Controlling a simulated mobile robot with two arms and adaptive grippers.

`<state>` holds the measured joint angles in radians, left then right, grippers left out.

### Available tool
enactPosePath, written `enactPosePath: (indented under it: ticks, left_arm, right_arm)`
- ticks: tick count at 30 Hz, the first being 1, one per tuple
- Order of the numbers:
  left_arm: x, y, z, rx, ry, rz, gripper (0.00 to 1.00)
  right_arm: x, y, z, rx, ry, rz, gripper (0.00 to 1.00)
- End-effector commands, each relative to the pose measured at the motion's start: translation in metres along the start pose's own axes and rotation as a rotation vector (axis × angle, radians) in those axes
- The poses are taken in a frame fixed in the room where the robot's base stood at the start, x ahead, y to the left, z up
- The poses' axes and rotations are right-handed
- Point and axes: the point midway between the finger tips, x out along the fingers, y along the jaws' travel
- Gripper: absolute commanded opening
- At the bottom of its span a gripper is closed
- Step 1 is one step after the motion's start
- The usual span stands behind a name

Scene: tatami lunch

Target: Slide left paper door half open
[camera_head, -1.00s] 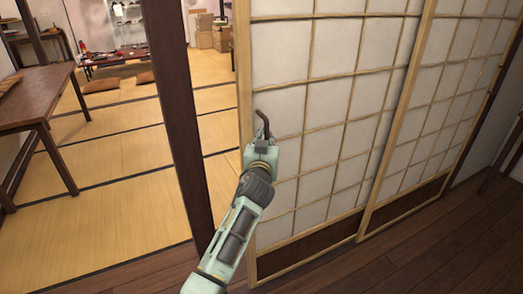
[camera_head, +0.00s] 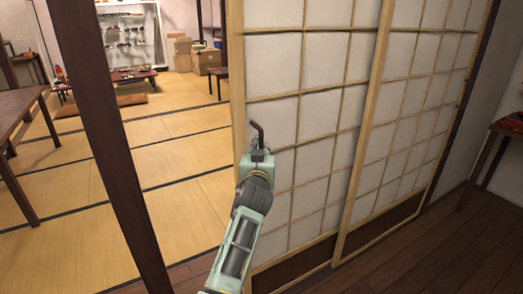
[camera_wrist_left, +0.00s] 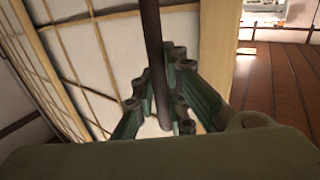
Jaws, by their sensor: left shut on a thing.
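The left paper door (camera_head: 316,121), a pale wooden grid over white paper, stands in the middle of the head view. An opening shows between its left edge and a dark post. A dark bar handle (camera_head: 257,132) stands out near the door's left edge. My left gripper (camera_head: 256,157) is at that handle. In the left wrist view its fingers (camera_wrist_left: 168,100) are shut around the dark handle (camera_wrist_left: 153,45), with the door's grid (camera_wrist_left: 95,50) behind. The lower part of the handle is partly hidden by the fingers. My right gripper is not in view.
A second paper door (camera_head: 420,110) stands to the right. A dark post (camera_head: 100,130) is left of the opening. Beyond lies a tatami floor (camera_head: 180,150) with a dark table (camera_head: 22,105), a low table (camera_head: 125,77) and cardboard boxes (camera_head: 205,62). A side table (camera_head: 497,140) stands far right.

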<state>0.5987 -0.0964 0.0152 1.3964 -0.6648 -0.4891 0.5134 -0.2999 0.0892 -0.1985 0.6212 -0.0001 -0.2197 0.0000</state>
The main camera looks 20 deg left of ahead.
Motion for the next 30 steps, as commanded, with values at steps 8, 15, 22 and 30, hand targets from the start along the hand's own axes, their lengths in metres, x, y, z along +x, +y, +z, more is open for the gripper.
enactPosePath:
  ticks: [8, 15, 22, 30]
  left_arm:
    - [-0.001, 0.003, 0.004, -0.002, -0.007, 0.004, 0.2]
    - [0.0, 0.001, 0.002, -0.001, -0.004, 0.001, 0.31]
    - [-0.002, 0.0, 0.001, -0.001, -0.002, 0.0, 0.31]
    - [-0.033, 0.001, 0.003, -0.003, -0.004, 0.001, 0.31]
  right_arm:
    - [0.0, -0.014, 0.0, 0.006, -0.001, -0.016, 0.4]
    - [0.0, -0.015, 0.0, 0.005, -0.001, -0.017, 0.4]
    - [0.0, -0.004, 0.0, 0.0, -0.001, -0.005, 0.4]
    - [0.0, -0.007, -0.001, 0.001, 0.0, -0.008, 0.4]
